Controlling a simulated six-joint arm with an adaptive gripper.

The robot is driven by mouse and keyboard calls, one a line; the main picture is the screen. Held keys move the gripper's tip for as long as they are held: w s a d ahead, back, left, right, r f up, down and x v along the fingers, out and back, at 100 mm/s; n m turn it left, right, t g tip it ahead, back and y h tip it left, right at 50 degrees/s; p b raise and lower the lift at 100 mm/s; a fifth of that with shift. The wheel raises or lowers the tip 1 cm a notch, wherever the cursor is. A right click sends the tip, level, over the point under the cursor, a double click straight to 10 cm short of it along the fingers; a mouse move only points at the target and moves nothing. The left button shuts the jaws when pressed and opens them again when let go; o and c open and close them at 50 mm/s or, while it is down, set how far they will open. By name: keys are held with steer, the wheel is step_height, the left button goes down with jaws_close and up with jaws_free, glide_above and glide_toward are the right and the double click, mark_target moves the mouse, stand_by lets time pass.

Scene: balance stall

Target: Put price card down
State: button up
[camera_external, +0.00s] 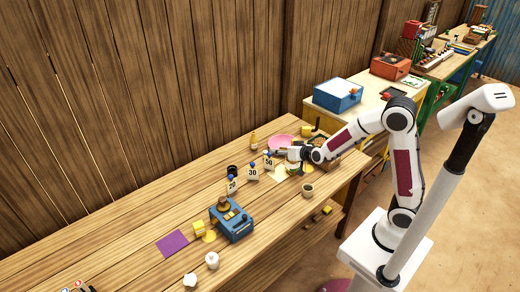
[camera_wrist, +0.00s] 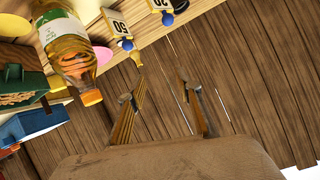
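Three white price cards with blue balls on top stand in a row on the wooden table: the 20 card (camera_external: 232,186), the 30 card (camera_external: 252,172) and the 50 card (camera_external: 268,162). My gripper (camera_external: 279,151) is just right of and close to the 50 card. In the wrist view my gripper (camera_wrist: 161,82) has its fingers apart, with only wooden wall planks showing between them. The 50 card (camera_wrist: 115,22) shows upside down above the left finger, apart from it. Another card (camera_wrist: 160,4) is cut by the top edge, its number hard to read.
A pink plate (camera_external: 280,141), a dark cup (camera_external: 232,170) and a brown pot (camera_external: 307,190) are nearby. A blue scale (camera_external: 231,222) stands toward the front.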

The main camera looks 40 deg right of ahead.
steer(key=s+d+r+n+g+y, duration=0.15)
steer(key=s+r, duration=0.25)
steer(key=s, duration=0.4)
steer(key=s+d+r+n+g+y, duration=0.1)
steer(key=s+r+g, duration=0.15)
steer(key=s, duration=0.45)
steer(key=s+d+g+h, duration=0.1)
steer(key=s+d, duration=0.2)
steer(key=s, duration=0.7)
steer(key=s+d+n+g+h, duration=0.1)
steer(key=s+d, duration=0.3)
steer(key=s, duration=0.6)
steer(key=shift+s+g, duration=0.4)
steer(key=shift+g, duration=0.1)
